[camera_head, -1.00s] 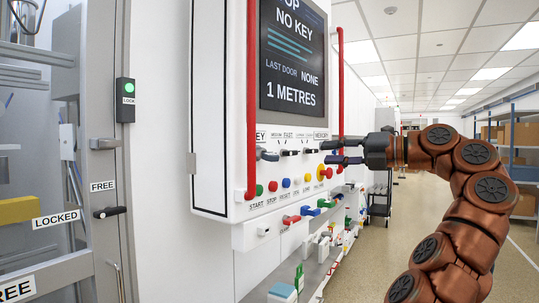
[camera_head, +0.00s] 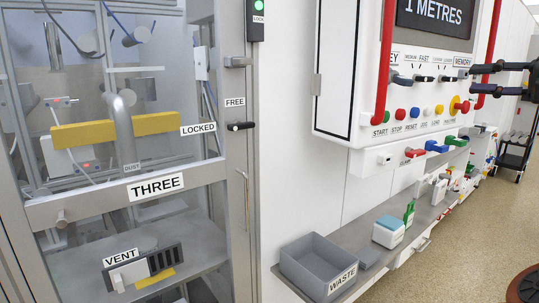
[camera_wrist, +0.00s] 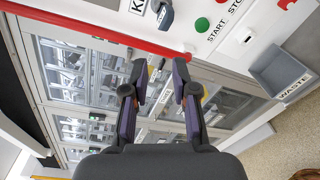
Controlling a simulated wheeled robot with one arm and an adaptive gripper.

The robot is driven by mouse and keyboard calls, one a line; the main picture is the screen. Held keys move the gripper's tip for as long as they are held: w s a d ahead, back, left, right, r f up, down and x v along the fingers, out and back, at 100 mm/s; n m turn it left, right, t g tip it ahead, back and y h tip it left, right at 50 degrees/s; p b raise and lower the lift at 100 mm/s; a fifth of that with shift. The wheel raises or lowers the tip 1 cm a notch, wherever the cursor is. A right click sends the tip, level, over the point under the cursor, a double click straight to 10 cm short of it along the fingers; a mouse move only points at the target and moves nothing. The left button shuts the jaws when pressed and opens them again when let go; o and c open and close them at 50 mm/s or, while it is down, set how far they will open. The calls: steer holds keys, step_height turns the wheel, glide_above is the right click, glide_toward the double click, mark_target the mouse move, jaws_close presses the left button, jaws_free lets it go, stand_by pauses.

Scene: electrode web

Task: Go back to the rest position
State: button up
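My gripper (camera_wrist: 160,85) shows in the wrist view with its two dark fingers apart and nothing between them. In the head view its dark fingers (camera_head: 503,78) reach in at the right edge, in front of the right side of the control panel (camera_head: 345,100). I cannot tell from the head view whether a finger touches the red rail there. The panel carries a row of coloured buttons, black switches and a screen (camera_head: 436,14) reading "1 METRES". In the wrist view the green START button (camera_wrist: 202,24) and a red rail (camera_wrist: 90,30) lie beyond the fingers.
A shelf (camera_head: 350,238) under the panel holds a grey WASTE bin (camera_head: 318,268), a white-and-teal box (camera_head: 388,232) and a green bottle (camera_head: 409,213). A glazed door (camera_head: 130,195) labelled THREE stands at left. A black cart (camera_head: 513,155) stands at right.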

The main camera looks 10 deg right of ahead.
steer(key=w+a+f+m+g+y+p, duration=0.1)
steer(key=w+a+f+m+g, duration=0.2)
steer(key=a, duration=0.7)
steer(key=w+a+m+g+y+p, duration=0.1)
steer(key=w+a+m+g, duration=0.2)
steer(key=a, duration=0.6)
steer(key=s+a+f+m+g+h+p, duration=0.1)
steer(key=s+a+f+m+g, duration=0.2)
steer(key=a+f, duration=0.35)
steer(key=s+a+f+m+g+h+p, duration=0.1)
steer(key=s+a+f+m+g, duration=0.1)
steer(key=s+a+f+m, duration=0.4)
steer(key=s+a+f+m+g+h+p, duration=0.2)
steer(key=s+a+f+m+g+h, duration=0.25)
steer(key=s+f, duration=0.65)
steer(key=s+d+f+m+h+p, duration=0.1)
steer(key=s+d+f+m+h, duration=0.1)
steer(key=s+f, duration=0.4)
steer(key=s+d+f+m+g+h+p, duration=0.1)
steer(key=s+d+f+m+h, duration=0.1)
steer(key=s+d+f+m, duration=0.3)
step_height(320, 180, down, 3)
steer(key=shift+s+r+m, duration=0.1)
steer(key=shift+s+m, duration=1.15)
steer(key=shift+o, duration=0.4)
steer(key=shift+d, duration=0.1)
